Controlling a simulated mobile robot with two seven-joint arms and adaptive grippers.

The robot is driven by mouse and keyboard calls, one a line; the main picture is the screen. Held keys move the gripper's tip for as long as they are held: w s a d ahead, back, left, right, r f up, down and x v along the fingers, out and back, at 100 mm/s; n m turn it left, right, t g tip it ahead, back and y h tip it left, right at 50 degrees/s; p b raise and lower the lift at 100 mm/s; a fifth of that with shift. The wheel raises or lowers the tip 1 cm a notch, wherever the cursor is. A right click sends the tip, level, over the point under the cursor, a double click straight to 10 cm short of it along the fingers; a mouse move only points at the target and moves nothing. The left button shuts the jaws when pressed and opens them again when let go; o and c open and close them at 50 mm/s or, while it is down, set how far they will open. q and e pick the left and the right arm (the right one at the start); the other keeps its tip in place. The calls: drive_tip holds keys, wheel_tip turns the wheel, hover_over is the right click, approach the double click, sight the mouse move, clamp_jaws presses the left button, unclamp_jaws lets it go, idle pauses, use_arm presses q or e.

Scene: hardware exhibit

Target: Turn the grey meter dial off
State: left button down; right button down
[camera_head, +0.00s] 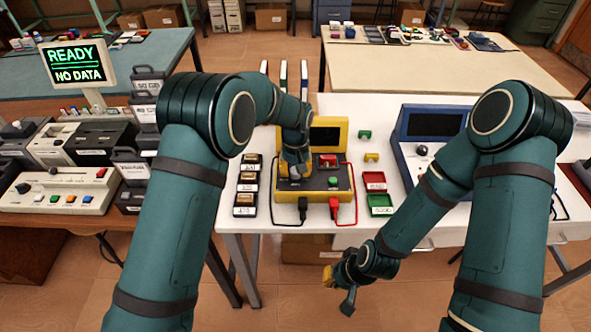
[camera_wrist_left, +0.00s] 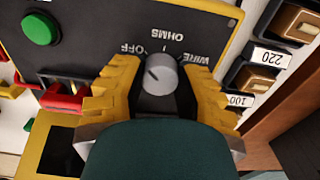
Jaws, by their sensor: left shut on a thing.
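The yellow meter (camera_head: 343,192) stands on the white table with its dark panel facing up. In the left wrist view, its grey dial (camera_wrist_left: 160,75) lies between the yellow fingers of my left gripper (camera_wrist_left: 158,85), which is shut on it. The labels OFF, OHMS and WIRE show upside down around the dial. A short dark mark on the dial lies toward its upper left, on the OFF side; its exact setting is hard to tell. In the head view, my left gripper (camera_head: 294,172) hides the dial. My right gripper (camera_head: 340,279) hangs low before the table, apart from the meter.
A green button (camera_wrist_left: 40,29) and a red clip (camera_wrist_left: 62,96) are on the meter. Black and red leads (camera_head: 334,207) plug into its front. Labelled resistor blocks (camera_head: 246,185) stand left, red and green trays (camera_head: 379,204) right. A blue instrument (camera_head: 430,123) stands further right.

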sight(295, 171)
use_arm(q)
drive_tip(key=shift+s+f, duration=0.1)
drive_tip(key=c, duration=0.6)
unclamp_jaws()
drive_tip(key=shift+o, duration=0.2)
wheel_tip(295, 171, up, 12)
idle(0.3)
